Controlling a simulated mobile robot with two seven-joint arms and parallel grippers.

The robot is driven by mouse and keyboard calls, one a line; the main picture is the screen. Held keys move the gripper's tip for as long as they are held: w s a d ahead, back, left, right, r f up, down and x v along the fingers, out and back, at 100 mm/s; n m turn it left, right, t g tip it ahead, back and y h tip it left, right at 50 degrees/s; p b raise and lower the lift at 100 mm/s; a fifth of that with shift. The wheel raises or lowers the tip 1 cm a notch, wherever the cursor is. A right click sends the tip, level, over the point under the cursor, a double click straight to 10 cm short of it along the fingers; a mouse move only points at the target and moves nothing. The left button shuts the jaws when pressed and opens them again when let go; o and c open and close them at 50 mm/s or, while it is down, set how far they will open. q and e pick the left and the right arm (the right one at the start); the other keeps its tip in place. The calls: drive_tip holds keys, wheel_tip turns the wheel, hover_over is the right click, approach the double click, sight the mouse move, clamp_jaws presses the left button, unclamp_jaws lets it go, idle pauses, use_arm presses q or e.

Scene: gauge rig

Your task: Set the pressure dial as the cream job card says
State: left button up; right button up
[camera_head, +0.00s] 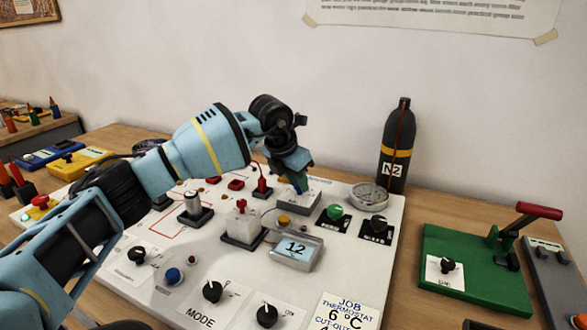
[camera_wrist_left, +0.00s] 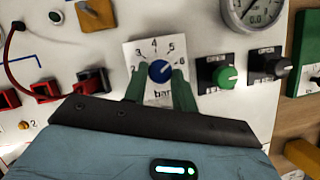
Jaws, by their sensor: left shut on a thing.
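The pressure dial is a blue knob (camera_wrist_left: 161,71) on a white plate (camera_wrist_left: 134,50) marked 2 to 6 and "bar". My left gripper (camera_wrist_left: 161,88) has its two green fingers either side of the knob, shut on it. In the head view the left gripper (camera_head: 298,181) reaches down to the panel and hides the knob. The knob's white mark seems to point up and right, but I cannot read its exact setting. The job card (camera_head: 345,312) lies at the panel's front right, reading "JOB THERMOSTAT 6°C CUT-OUT"; its lower lines are cut off. My right gripper is not in view.
A round gauge (camera_wrist_left: 255,10) reading 0.0, a green knob (camera_wrist_left: 227,77) and a black knob (camera_wrist_left: 283,68) sit right of the dial. A black N2 bottle (camera_head: 397,145) stands behind. A display (camera_head: 295,249) shows 12. A green lever base (camera_head: 475,270) stands at right.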

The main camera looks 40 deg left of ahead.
use_arm(q)
drive_tip(key=shift+d+r+n+y+p, duration=0.15)
drive_tip(key=shift+r+n+y+p, duration=0.2)
drive_tip(key=shift+n+p, duration=0.5)
drive_tip(key=shift+n+y+p, duration=0.35)
drive_tip(key=shift+n+p, duration=0.35)
drive_tip(key=shift+n, duration=0.35)
drive_tip(key=n+p, duration=0.1)
drive_tip(key=n+y+p, duration=0.1)
drive_tip(key=n, duration=0.2)
drive_tip(key=shift+w+d+f+g+y+p, duration=0.1)
drive_tip(key=shift+w+d+g+y+p, duration=0.05)
drive_tip(key=shift+d+g+y+p, duration=0.2)
drive_tip(key=shift+f+n+g+y+p, duration=0.1)
drive_tip(key=shift+n+g+y+p, duration=0.35)
drive_tip(key=shift+n, duration=0.85)
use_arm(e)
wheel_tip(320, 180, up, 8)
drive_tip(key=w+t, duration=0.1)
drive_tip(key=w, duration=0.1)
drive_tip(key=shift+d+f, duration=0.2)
use_arm(q)
drive_tip(key=shift+f, duration=0.1)
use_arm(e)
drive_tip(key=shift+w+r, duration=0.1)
use_arm(q)
drive_tip(key=shift+a, duration=0.1)
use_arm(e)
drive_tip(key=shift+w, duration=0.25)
